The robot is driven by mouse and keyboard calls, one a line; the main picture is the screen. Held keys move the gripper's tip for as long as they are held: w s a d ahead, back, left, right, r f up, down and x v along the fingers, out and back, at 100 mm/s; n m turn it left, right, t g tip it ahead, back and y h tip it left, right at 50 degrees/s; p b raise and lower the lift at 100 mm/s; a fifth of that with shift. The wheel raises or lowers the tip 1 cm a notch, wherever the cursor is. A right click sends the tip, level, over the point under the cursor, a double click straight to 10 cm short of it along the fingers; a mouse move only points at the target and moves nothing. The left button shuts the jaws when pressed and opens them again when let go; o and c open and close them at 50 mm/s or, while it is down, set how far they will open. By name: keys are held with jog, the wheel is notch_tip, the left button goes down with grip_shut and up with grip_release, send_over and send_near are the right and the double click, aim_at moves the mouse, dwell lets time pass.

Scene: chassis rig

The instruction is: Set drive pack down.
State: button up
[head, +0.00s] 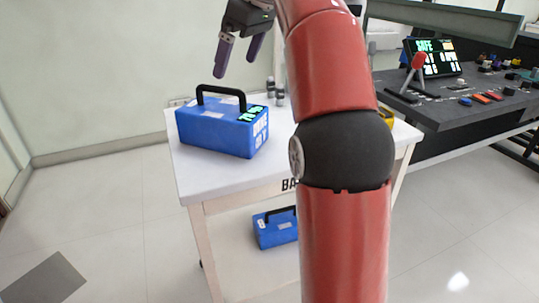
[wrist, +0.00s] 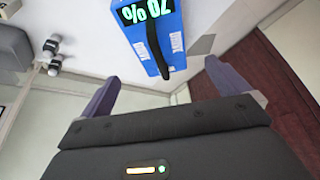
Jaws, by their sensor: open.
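The drive pack, a blue box (head: 224,130) with a black handle and a green display, stands upright on the white cart top (head: 200,182) in the head view. In the wrist view the blue pack (wrist: 152,30) shows at the top, its display reading 70 %. My gripper (head: 238,62) is above the pack, open and empty, with its purple fingers apart and clear of the handle. In the wrist view the fingers (wrist: 165,85) are spread, with the handle's dark bar beyond them.
A second blue pack (head: 274,231) sits on the cart's lower shelf. Small bottles (head: 275,92) stand behind the pack on the cart top. A dark console with a screen (head: 434,58) is at right. My red arm hides the cart's middle.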

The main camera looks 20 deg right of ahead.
jog(key=s+a+f+m+t+h, duration=0.2)
jog(key=s+f+m, duration=0.6)
jog(key=s+f, duration=1.6)
notch_tip(320, 180, down, 4)
jog(key=shift+s+a+r+m+h, duration=0.15)
jog(key=shift+s+a+m+h, duration=0.15)
jog(key=shift+s+h, duration=0.15)
